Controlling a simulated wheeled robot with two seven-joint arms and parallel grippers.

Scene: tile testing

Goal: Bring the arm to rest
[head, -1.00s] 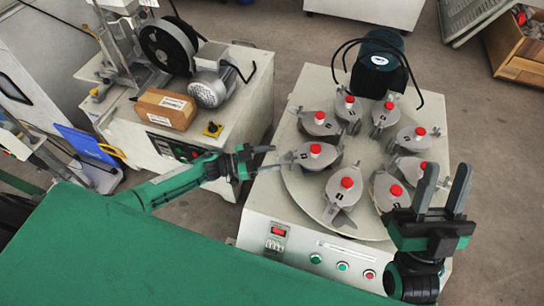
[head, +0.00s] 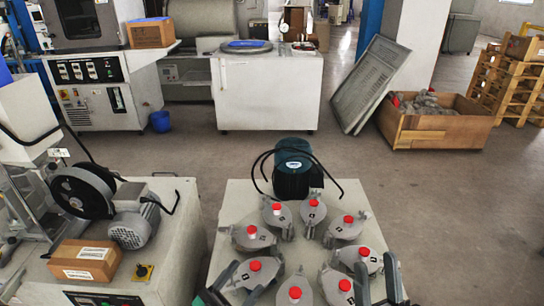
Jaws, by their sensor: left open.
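My right gripper (head: 378,282) stands at the bottom edge further right, fingers pointing up and spread, empty. The rest of both arms is cut off below the frame. The machine's white top (head: 237,199) carries a ring of several grey jars with red knobs, one jar (head: 312,211) at the back. Its lower front is out of view.
A grey machine with a motor (head: 130,228) and a cardboard box (head: 86,262) stands at left. A dark green motor (head: 292,172) with black cables sits behind the jars. A white cabinet (head: 268,95), a wooden crate (head: 436,131) and pallets (head: 508,80) stand further back. The floor at right is clear.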

